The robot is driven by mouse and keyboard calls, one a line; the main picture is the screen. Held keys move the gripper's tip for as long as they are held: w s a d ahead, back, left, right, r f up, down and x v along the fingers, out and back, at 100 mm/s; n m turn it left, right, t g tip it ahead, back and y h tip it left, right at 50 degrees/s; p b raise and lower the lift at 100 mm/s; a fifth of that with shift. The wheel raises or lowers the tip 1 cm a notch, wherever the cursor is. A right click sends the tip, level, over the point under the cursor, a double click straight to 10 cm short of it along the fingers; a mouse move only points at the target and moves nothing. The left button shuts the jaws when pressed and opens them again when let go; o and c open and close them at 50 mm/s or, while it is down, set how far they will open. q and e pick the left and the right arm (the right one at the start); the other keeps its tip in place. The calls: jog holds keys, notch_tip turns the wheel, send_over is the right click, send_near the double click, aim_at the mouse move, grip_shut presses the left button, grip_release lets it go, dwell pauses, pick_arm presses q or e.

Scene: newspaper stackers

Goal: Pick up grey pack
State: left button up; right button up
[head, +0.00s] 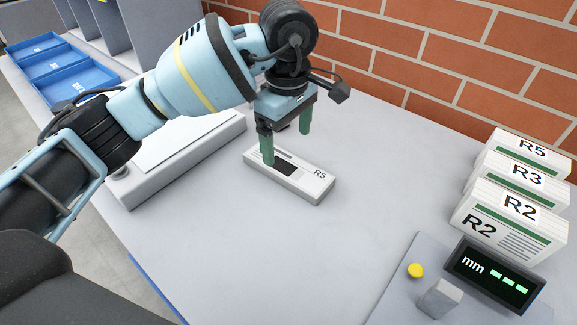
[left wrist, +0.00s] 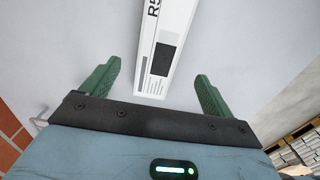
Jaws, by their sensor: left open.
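A flat light-grey pack (head: 312,186) marked R5, with a dark rectangle on its top, lies on the table in the head view. It also shows in the left wrist view (left wrist: 172,62), between and beyond the fingers. My left gripper (head: 287,147) is open with green fingers and points down over the pack's left end. In the left wrist view the gripper (left wrist: 158,72) is empty, with one finger on each side of the pack. I cannot tell whether a finger touches it. My right gripper is not in view.
Packs marked R5 (head: 532,150), R3 (head: 527,173) and R2 (head: 480,225) stand in a row at the right. A display (head: 494,275), yellow button (head: 415,270) and grey block (head: 441,298) are in front. A low flat-topped unit (head: 185,170) and blue trays (head: 78,85) are left.

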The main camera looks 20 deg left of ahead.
aim_at(287, 165)
pick_arm(q)
jog(key=shift+w+f, duration=0.1)
jog(key=shift+f, duration=3.2)
jog(key=c, duration=1.2)
notch_tip(287, 165, up, 10)
jog(key=shift+r, duration=0.1)
